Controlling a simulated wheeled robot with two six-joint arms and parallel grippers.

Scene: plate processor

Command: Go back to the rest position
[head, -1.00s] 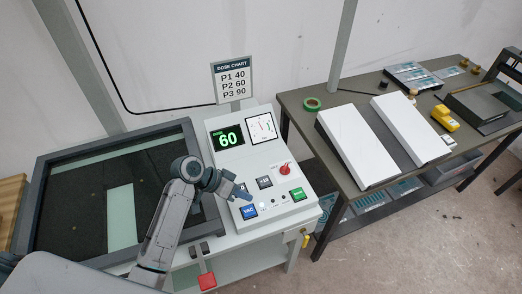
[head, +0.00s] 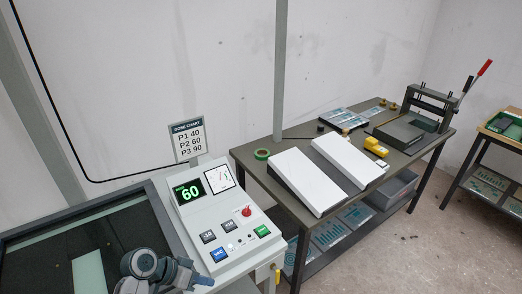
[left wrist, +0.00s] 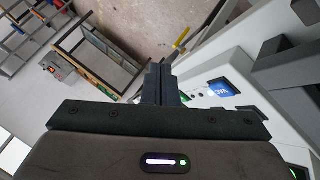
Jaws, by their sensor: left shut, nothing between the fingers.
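My left gripper (head: 203,280) shows at the bottom of the head view, just in front of the lower left of the white control panel (head: 239,222). In the left wrist view its fingers (left wrist: 160,72) are together with nothing between them. The blue VAC button (head: 219,254) is close to the fingertips, and it also shows in the left wrist view (left wrist: 222,88). I cannot tell whether the fingers touch the panel. The display (head: 189,191) reads 60. My right gripper is in neither view.
A glass-topped unit (head: 88,270) in a dark frame lies left of the panel. The dose chart sign (head: 188,138) stands behind it. A dark table (head: 272,191) to the right holds two white sloped boards (head: 308,186), green tape (head: 262,154) and a yellow device (head: 376,147).

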